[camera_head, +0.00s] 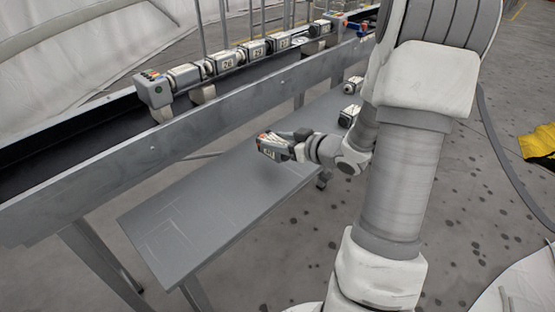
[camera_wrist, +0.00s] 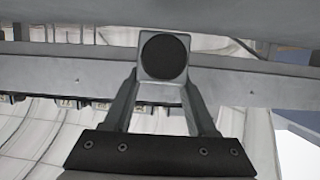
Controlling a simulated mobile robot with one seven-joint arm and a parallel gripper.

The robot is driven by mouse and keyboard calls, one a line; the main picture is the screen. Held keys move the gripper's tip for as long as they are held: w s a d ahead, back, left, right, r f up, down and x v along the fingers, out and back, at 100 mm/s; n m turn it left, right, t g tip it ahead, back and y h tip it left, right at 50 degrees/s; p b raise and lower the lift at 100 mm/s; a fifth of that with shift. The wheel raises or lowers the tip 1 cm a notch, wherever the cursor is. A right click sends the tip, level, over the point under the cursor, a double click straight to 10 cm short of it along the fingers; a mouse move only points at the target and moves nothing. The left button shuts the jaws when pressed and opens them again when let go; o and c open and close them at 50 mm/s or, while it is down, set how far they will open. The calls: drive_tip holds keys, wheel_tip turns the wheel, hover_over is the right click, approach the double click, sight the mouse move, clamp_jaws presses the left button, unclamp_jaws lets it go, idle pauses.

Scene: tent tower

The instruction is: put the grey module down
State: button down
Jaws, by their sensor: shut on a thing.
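My gripper (camera_head: 292,146) is shut on a grey module (camera_head: 268,149) with a number label on its side. In the head view the module is over the grey bench (camera_head: 190,222); I cannot tell whether it touches the surface. In the wrist view the module's square end with a round black face (camera_wrist: 164,57) shows between the two fingers of my gripper (camera_wrist: 163,85). The bench has faint outlines marked on its near left part, and that part is bare.
A raised conveyor trough (camera_head: 110,160) runs behind the bench, with several numbered modules (camera_head: 228,62) in a row on its rail. Other modules (camera_head: 349,116) lie at the bench's far right end. A yellow object (camera_head: 540,145) is on the floor at right.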

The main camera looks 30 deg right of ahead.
sight(277, 155)
drive_tip(key=shift+s+a+f, duration=0.15)
drive_tip(key=shift+a+f, duration=0.05)
drive_tip(key=shift+f, duration=0.15)
drive_tip(key=shift+f+b, duration=1.1)
drive_tip(key=shift+f, duration=0.6)
drive_tip(key=shift+f, duration=0.1)
drive_tip(key=shift+f, duration=0.15)
drive_tip(key=shift+c, duration=1)
unclamp_jaws()
drive_tip(key=shift+s+d+r, duration=0.15)
drive_tip(key=shift+s+r, duration=0.1)
drive_tip(key=shift+r, duration=0.15)
drive_tip(key=p+v, duration=0.4)
drive_tip(key=v, duration=0.7)
drive_tip(key=shift+s, duration=0.2)
